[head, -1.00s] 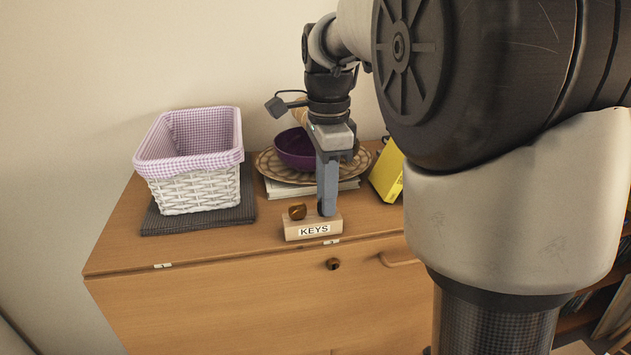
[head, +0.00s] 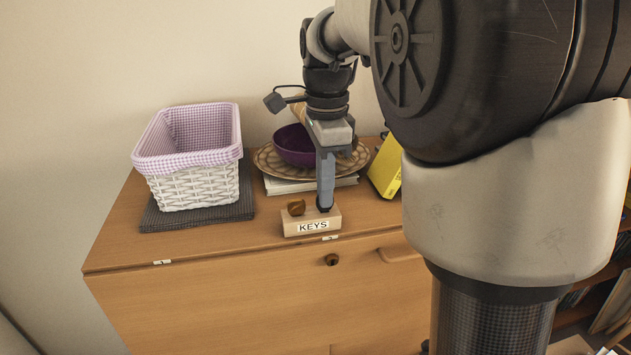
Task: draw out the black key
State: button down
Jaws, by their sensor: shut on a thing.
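The wooden key block (head: 291,229) with a "KEYS" label stands near the front edge of the cabinet top. My gripper (head: 325,205) points down over the right part of the block and is shut on the black key. Only a small dark piece, apparently the black key (head: 324,208), shows at the fingertips. The fingers hide most of it, and I cannot tell how far it sits in the block. A brown key head (head: 296,207) stands on the block's left part, beside my fingers.
A white wicker basket (head: 197,190) stands on a dark mat (head: 170,219) at the left. A purple bowl (head: 292,147) on a woven plate (head: 266,164) is behind my gripper. A yellow object (head: 386,168) stands to the right. A keyhole (head: 332,260) is in the cabinet front below.

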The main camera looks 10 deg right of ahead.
jog(key=shift+r+p, duration=2.6)
jog(key=shift+r, duration=0.3)
